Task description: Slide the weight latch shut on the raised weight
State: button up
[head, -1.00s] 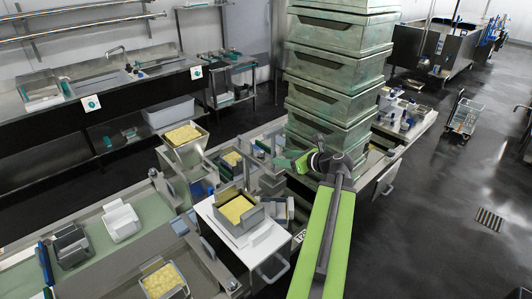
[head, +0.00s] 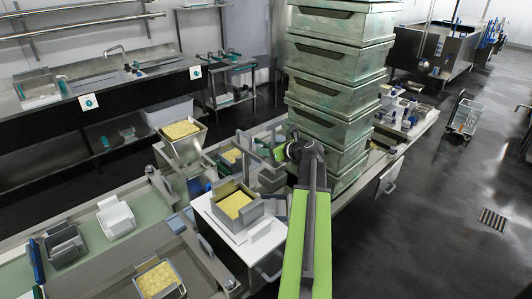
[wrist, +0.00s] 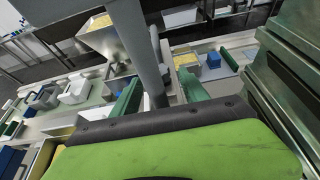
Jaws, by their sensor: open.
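My gripper (head: 278,154) is beside the tall crate stack in the head view, partly hidden by my own wrist. In the wrist view its two green fingers (wrist: 158,78) are apart. A thick grey upright post (wrist: 140,45) stands between and beyond the fingers; I cannot tell whether they touch it. Grey metal frame parts (head: 243,143) show just left of my gripper in the head view. I cannot pick out the weight latch or the raised weight for certain in either view.
The tall stack of greenish crates (head: 337,90) stands close to the right of my gripper. A metal mould of yellow curd (head: 236,204) sits on a white-topped stand (head: 215,222). The dark floor at right is mostly open.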

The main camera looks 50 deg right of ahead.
jog(key=shift+x, duration=0.95)
grip_shut()
dwell(0.7)
